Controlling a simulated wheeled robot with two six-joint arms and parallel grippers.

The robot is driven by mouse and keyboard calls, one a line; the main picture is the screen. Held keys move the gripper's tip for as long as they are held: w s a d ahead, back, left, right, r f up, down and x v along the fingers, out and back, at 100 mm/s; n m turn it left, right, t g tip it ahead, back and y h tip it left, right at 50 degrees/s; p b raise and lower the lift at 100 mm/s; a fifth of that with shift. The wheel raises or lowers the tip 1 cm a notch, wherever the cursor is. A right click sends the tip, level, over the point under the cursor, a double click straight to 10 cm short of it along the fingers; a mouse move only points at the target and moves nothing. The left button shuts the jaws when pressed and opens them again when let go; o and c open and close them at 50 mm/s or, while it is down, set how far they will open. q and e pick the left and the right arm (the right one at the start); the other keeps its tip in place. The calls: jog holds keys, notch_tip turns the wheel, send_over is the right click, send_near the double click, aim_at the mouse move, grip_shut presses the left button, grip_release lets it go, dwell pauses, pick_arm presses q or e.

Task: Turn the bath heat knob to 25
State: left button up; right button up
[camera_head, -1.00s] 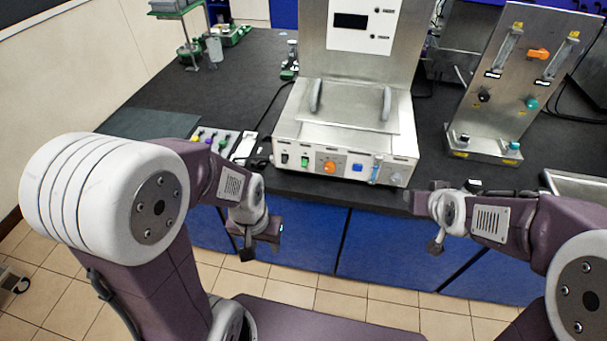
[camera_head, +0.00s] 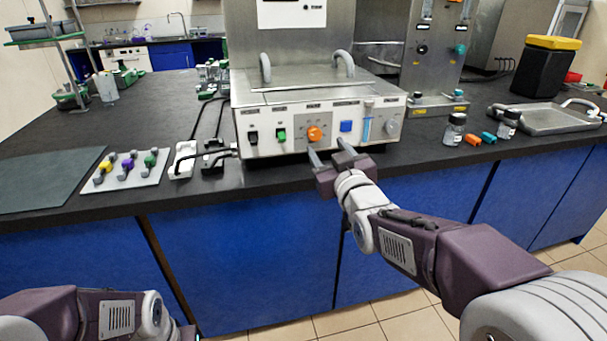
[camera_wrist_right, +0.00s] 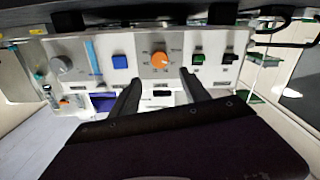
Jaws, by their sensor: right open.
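The water bath (camera_head: 320,95) is a steel and white box on the dark bench, with a front panel of controls. An orange knob (camera_head: 314,133), which I take as the heat knob, sits mid-panel; it also shows in the right wrist view (camera_wrist_right: 159,60). Its dial marks are too small to read. My right gripper (camera_head: 329,158) is open and empty just in front of the panel, slightly below the orange knob. In the right wrist view its fingers (camera_wrist_right: 160,80) point at the panel on either side of the knob, apparently not touching it. My left arm is low at the left; its fingers are not clearly seen.
A blue button (camera_head: 346,126) is right of the knob; a green switch (camera_head: 282,136) and a black switch (camera_head: 253,137) are left. Vials (camera_head: 455,130), a metal tray (camera_head: 545,118) and a clamp mat (camera_head: 128,169) lie on the bench. Blue cabinets (camera_head: 240,260) stand below.

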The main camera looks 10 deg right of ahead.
aim_at(316, 136)
jog(key=w, duration=0.6)
jog(key=w+f+b, duration=0.1)
jog(key=w, duration=0.2)
jog(key=shift+a, duration=0.15)
grip_shut()
